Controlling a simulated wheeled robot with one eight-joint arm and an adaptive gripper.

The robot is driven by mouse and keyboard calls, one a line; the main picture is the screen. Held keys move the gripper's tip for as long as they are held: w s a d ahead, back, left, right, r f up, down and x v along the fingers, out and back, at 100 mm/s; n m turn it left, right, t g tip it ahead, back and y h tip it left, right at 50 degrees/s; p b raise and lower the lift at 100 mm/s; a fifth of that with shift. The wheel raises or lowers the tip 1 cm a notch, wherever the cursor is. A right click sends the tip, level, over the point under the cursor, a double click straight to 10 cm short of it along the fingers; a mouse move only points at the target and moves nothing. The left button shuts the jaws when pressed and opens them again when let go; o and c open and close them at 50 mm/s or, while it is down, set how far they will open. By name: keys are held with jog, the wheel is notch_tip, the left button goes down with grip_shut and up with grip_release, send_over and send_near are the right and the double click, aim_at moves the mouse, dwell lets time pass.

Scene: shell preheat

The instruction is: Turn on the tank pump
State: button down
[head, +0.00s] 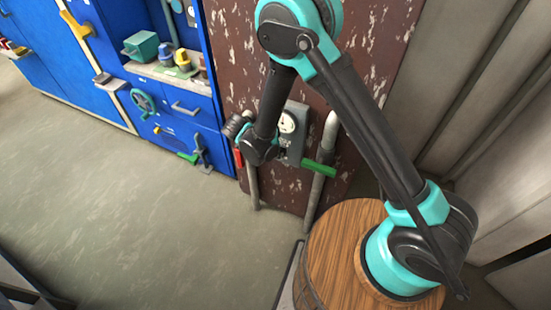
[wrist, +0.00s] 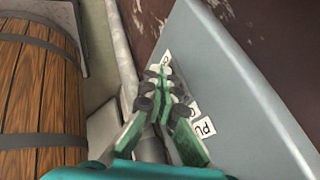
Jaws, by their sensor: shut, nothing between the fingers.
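A grey box (head: 297,112) with a round white dial (head: 287,123) is mounted on a rusty brown panel in the head view. Its flat grey face (wrist: 225,70) fills the right of the wrist view. A white label (wrist: 203,128) with the letters "PU" is on that face, partly covered by my gripper. Another small label (wrist: 167,57) shows just beyond the fingertips. My gripper (wrist: 160,76) is shut and empty, with its green fingers close along the box face. I cannot tell if they touch it. No pump switch is clearly visible; the fingers hide part of the face.
A red handle (head: 239,158) shows left of my wrist. A blue cabinet (head: 210,142) with shelves, a valve wheel (head: 143,103) and levers is to the left. The floor (head: 120,200) in front is clear.

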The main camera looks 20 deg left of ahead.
jog(key=shift+r, duration=0.2)
jog(key=shift+r, duration=0.65)
jog(key=v, duration=1.2)
